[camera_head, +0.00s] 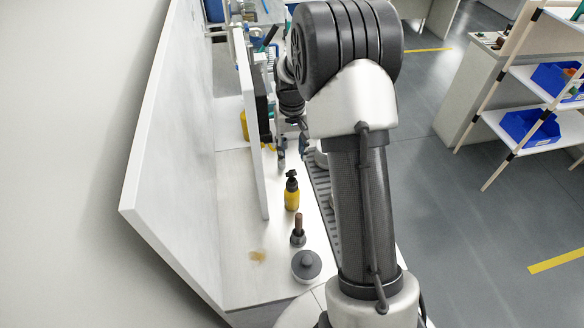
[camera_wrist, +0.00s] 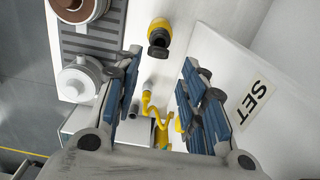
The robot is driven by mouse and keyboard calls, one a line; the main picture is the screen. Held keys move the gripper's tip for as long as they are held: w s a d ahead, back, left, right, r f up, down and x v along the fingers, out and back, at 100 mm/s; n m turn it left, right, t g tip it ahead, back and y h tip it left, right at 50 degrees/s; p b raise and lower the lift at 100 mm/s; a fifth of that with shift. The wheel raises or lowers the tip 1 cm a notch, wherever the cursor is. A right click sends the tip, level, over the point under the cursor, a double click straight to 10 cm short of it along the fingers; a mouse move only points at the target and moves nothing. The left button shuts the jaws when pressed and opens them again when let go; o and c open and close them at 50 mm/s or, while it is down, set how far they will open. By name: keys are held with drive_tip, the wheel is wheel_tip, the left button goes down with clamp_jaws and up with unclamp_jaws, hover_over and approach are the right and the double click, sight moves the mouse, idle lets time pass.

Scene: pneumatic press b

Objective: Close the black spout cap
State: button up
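A yellow bottle (camera_head: 292,200) with a black top (camera_head: 291,181) stands upright on the white bench, beside the upright white panel. In the wrist view the yellow bottle (camera_wrist: 159,24) is near the top centre, with its black top (camera_wrist: 158,41) toward me. I cannot tell whether the spout cap is open. My gripper (camera_wrist: 160,88) is open and empty, with its blue-padded fingers wide apart. The bottle shows beyond the gap between them, apart from both fingers. In the head view my gripper (camera_head: 292,151) is just behind the bottle, partly hidden by my arm.
A panel marked SET (camera_wrist: 254,103) stands close to the right finger. A yellow hose (camera_wrist: 160,122) shows between the fingers. A dark-handled tool (camera_head: 298,232) and a grey round object (camera_head: 306,266) stand nearer.

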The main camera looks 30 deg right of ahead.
sight(291, 172)
wheel_tip(291, 172, down, 7)
drive_tip(key=shift+f+b, duration=0.1)
drive_tip(key=shift+b, duration=0.4)
drive_tip(key=shift+c, duration=0.5)
clamp_jaws()
